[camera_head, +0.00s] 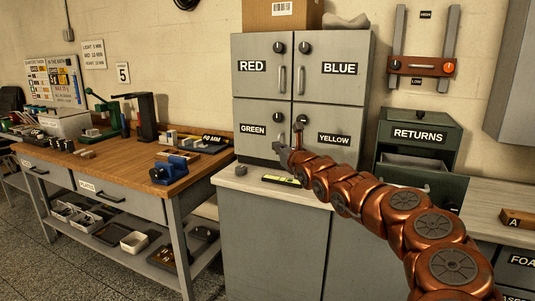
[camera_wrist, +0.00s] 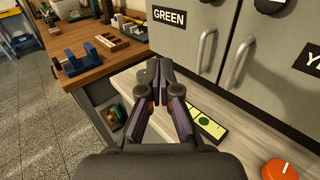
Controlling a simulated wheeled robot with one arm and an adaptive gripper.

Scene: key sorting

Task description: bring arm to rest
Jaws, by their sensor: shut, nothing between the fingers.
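My gripper (camera_head: 286,152) is at the end of my copper arm, in front of the grey key cabinet (camera_head: 265,105). In the wrist view my gripper (camera_wrist: 155,75) has its dark fingers together with nothing between them. It hangs above the pale counter (camera_wrist: 205,92), in front of the cabinet's GREEN door (camera_wrist: 186,48). The cabinet's RED, BLUE, GREEN and YELLOW doors all look shut. A yellow-and-black strip (camera_head: 282,180) lies on the counter below the gripper; it also shows in the wrist view (camera_wrist: 207,125).
A wooden workbench (camera_head: 140,175) with a blue vise-like block (camera_head: 170,169) stands to the left. The RETURNS box (camera_head: 418,135) is right of the cabinet, behind my arm. An orange knob (camera_wrist: 279,169) shows in the wrist view.

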